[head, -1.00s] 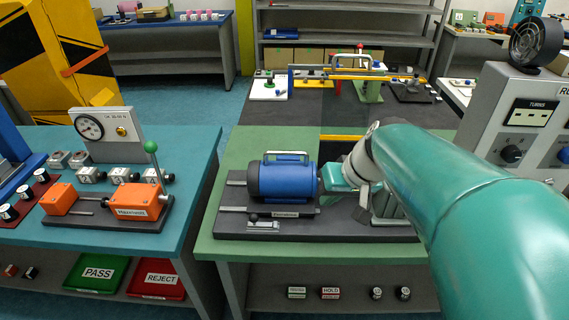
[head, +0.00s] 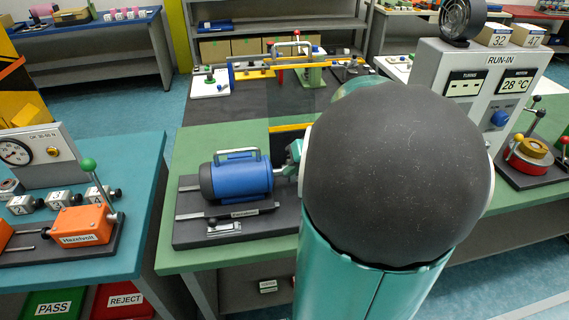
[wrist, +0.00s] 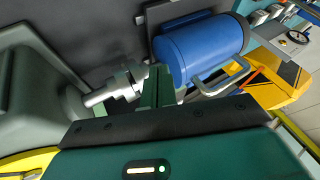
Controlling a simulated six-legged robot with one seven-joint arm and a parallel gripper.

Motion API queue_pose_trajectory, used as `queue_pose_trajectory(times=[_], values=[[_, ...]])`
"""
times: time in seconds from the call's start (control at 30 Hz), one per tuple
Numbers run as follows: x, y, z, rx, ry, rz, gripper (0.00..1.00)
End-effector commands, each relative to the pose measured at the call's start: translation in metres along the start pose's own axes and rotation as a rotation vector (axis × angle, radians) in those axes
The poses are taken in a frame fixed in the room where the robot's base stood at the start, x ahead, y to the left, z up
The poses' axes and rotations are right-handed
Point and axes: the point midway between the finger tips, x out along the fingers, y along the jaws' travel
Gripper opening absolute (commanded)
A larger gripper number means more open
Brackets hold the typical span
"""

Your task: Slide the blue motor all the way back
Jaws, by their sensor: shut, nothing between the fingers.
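The blue motor (head: 241,179) with a dark end cap and a metal carry handle sits on a dark rail base (head: 187,238) on the green bench. A short stretch of rail shows left of the motor. My gripper (head: 293,160) is at the motor's right end, mostly hidden behind my arm. In the wrist view my gripper's shut fingers (wrist: 156,88) are beside the blue motor's (wrist: 205,48) shaft-side end, touching it or very close. A metal shaft coupling (wrist: 122,85) and a grey machine housing (wrist: 30,95) are on the other side of the fingers.
A clamp with a small lever (head: 224,228) is at the base's front. A run-in panel (head: 480,95) stands to the right. A teal bench with an orange unit (head: 82,225) is at left, across a gap. Behind is a dark tabletop with a yellow barrier bar (head: 300,62).

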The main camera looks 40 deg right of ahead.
Motion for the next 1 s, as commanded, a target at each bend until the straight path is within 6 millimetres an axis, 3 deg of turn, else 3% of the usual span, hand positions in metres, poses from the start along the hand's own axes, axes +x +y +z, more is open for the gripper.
queue_pose_trajectory(times=[0.2,0.4,0.83,1.0], values=[[0.043,-0.001,0.001,0.001,-0.005,-0.002,0.00],[0.068,-0.002,-0.001,-0.001,-0.004,-0.002,0.00],[0.074,-0.005,-0.003,-0.004,-0.003,-0.002,0.00],[0.085,-0.028,-0.003,-0.010,-0.006,-0.005,0.00]])
